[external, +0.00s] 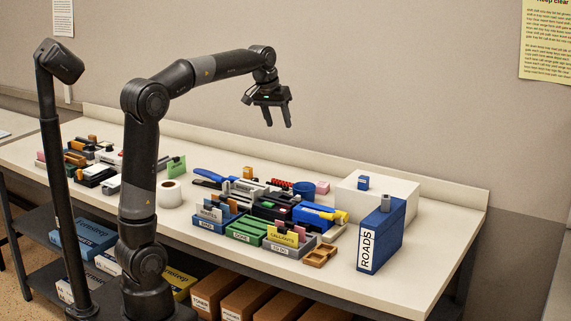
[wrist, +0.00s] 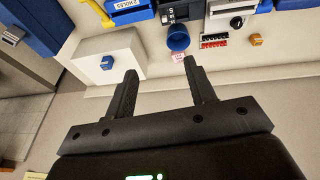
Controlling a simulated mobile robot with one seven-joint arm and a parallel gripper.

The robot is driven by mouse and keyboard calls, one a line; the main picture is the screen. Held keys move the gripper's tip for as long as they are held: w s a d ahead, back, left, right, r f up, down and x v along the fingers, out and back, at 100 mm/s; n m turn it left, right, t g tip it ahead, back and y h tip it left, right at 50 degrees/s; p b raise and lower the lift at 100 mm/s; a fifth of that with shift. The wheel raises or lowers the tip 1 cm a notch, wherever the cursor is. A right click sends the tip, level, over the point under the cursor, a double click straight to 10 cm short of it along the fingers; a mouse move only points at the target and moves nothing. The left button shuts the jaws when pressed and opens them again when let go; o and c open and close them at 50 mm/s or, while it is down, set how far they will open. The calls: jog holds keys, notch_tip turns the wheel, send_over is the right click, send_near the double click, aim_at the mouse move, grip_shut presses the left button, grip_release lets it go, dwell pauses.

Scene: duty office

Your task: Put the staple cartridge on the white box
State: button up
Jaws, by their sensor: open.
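The white box (external: 400,197) stands at the right part of the table, with a small blue block (external: 364,183) on its top. In the wrist view the white box (wrist: 88,50) is at the left, with the blue block (wrist: 107,62) on it. A small grey piece (external: 385,203) lies on top of the blue ROADS binder; it may be the staple cartridge, but I cannot tell surely. It also shows at the wrist view's upper left (wrist: 13,36). My gripper (external: 278,124) is open and empty, high above the table, with its fingers (wrist: 160,66) apart.
The blue ROADS binder (external: 383,238) stands upright in front of the white box. A blue cup (external: 303,190), a pink block (external: 322,187) and a red-and-black strip (wrist: 214,40) are left of the box. Crowded trays (external: 290,245) fill the table's middle; its right front is clear.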

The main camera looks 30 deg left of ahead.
jog(key=s+a+f, duration=0.3)
jog(key=s+f, duration=0.1)
jog(key=s, duration=0.5)
jog(key=s+a+f+t, duration=0.1)
jog(key=s+a+f, duration=0.3)
jog(key=s, duration=0.5)
jog(key=s+a+f+t+y, duration=0.1)
jog(key=s+a+f, duration=0.2)
jog(key=s+f, duration=0.3)
jog(key=s, duration=0.3)
jog(key=shift+a+f, duration=0.15)
jog(key=shift+a, duration=0.25)
